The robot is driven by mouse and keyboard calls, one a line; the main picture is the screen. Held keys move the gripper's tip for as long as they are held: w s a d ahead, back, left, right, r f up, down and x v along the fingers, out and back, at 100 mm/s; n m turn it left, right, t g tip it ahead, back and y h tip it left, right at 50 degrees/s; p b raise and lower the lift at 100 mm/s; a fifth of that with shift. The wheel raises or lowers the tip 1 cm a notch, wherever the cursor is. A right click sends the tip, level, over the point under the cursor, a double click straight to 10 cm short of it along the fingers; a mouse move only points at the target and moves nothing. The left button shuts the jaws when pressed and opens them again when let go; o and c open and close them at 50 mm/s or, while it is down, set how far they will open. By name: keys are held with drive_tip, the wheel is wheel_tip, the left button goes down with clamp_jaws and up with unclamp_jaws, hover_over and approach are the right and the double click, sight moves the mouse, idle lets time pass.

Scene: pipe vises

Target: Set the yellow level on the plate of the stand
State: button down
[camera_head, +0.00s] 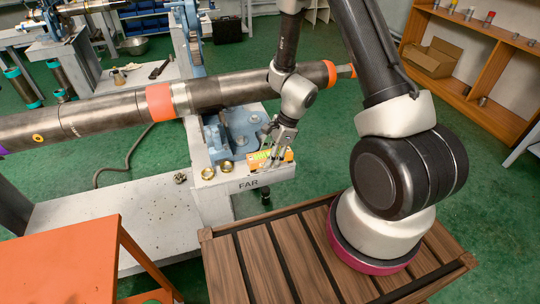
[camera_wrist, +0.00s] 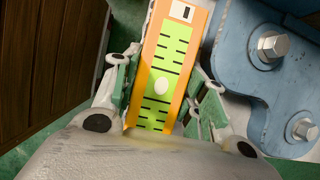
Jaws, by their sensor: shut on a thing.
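The yellow level (camera_head: 268,160) is a small yellow-orange bar with a bright green face. In the wrist view the level (camera_wrist: 165,75) lies lengthwise between the green pads of my gripper (camera_wrist: 160,95). In the head view my gripper (camera_head: 272,150) points down and is shut on the level. The level is over the front right part of the stand's light plate (camera_head: 222,172), beside the blue vise base (camera_head: 215,140). I cannot tell whether its underside touches the plate. The stand's front edge is marked FAR.
Two brass rings (camera_head: 208,173) lie on the plate left of the level. A long dark pipe (camera_head: 100,115) with orange bands passes above the stand. Bolts (camera_wrist: 272,47) on the blue vise are close to my gripper. An orange table (camera_head: 60,255) stands at the front left.

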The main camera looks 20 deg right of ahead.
drive_tip(key=shift+f, duration=0.15)
drive_tip(key=c, duration=0.7)
unclamp_jaws()
drive_tip(key=shift+c, duration=0.2)
drive_tip(key=shift+r, duration=3.5)
